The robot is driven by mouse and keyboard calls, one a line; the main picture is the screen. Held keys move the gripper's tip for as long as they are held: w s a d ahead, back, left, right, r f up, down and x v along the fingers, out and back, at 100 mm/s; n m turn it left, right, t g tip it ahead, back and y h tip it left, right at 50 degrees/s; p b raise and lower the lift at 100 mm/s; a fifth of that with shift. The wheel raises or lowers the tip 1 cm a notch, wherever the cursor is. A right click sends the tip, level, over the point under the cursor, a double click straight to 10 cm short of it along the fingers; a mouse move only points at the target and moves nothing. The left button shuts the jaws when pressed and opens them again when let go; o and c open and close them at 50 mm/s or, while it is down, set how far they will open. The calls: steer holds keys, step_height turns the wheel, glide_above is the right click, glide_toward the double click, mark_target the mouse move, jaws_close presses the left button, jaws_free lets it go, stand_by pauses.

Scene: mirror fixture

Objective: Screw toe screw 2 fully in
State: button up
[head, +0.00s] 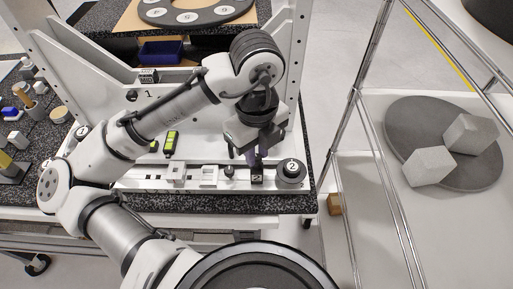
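A dark block with a white 2 on it (257,180) stands on the white rail at the front of the fixture. A round grey knob with a white disc marked 2 (290,176) sits just to its right. I cannot tell for sure which part is toe screw 2. My gripper (256,153) points down over the dark block. A purplish piece (249,155) shows below the gripper body, between its fingers. The gripper's grip is too small and partly hidden, so I cannot tell whether it holds this piece.
The white fixture (205,125) has uprights on both sides and a black speckled tabletop (215,204). Two yellow-green and black items (170,143) lie left of centre. A blue bin (160,52) is behind. A wire-post cart (357,105) with grey blocks (430,166) stands at right.

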mark_target(257, 157)
steer(key=o, duration=0.4)
step_height(257, 157, up, 14)
steer(key=shift+f+b, duration=0.1)
steer(key=shift+b, duration=0.35)
steer(key=shift+s, duration=0.1)
stand_by(0.4)
